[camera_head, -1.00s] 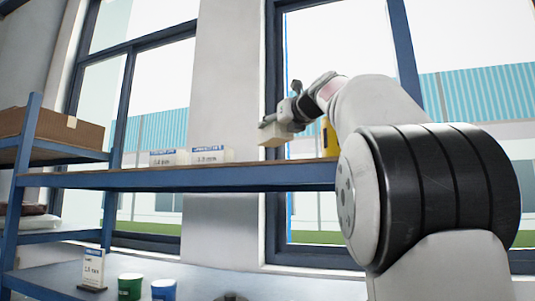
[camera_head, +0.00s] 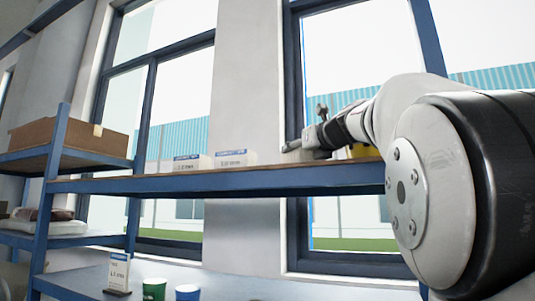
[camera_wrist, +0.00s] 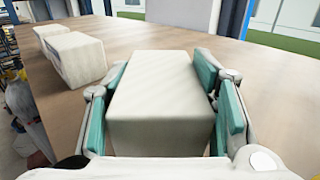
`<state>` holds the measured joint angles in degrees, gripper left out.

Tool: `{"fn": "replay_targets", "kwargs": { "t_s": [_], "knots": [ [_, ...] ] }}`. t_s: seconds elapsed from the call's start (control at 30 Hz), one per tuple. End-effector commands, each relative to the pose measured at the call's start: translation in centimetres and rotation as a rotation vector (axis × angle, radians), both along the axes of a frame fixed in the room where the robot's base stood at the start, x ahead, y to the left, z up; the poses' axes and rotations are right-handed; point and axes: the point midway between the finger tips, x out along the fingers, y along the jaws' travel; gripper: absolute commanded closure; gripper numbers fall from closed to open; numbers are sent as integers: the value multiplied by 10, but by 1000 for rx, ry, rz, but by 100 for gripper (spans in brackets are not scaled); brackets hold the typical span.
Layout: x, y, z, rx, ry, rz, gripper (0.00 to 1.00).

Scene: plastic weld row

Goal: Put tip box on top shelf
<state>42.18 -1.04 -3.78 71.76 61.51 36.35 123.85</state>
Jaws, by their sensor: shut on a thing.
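The tip box (camera_wrist: 160,100) is a plain off-white block. In the wrist view it sits between the teal finger pads of my gripper (camera_wrist: 162,76), which is shut on its sides. The box is over the wooden board of the top shelf (camera_wrist: 140,36); I cannot tell whether its underside touches the board. In the head view my gripper (camera_head: 303,147) is just above the right part of the top shelf (camera_head: 250,180), and the held box is hard to make out there.
Two similar white labelled boxes (camera_head: 187,163) (camera_head: 235,158) stand on the shelf to the left. They also show in the wrist view (camera_wrist: 74,60). A yellow thing (camera_head: 365,150) is partly hidden behind my arm. A cardboard box (camera_head: 70,136) is at far left. Green (camera_head: 154,289) and blue (camera_head: 188,293) tubs stand below.

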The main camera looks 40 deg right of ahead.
Motion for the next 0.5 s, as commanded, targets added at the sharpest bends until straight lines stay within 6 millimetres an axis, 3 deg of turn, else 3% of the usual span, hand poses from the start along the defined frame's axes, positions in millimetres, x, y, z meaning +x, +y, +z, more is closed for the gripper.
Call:
{"fn": "replay_targets", "kwargs": {
  "t_s": [0.07, 0.1, 0.17, 0.5],
  "knots": [
    [0, 0, -2, 0, -1, 0, 86],
    [0, 0, -2, 1, 0, 0, 42],
    [0, 0, -2, 0, 0, 0, 29],
    [0, 0, -1, 0, 0, 0, 29]
  ]
}}
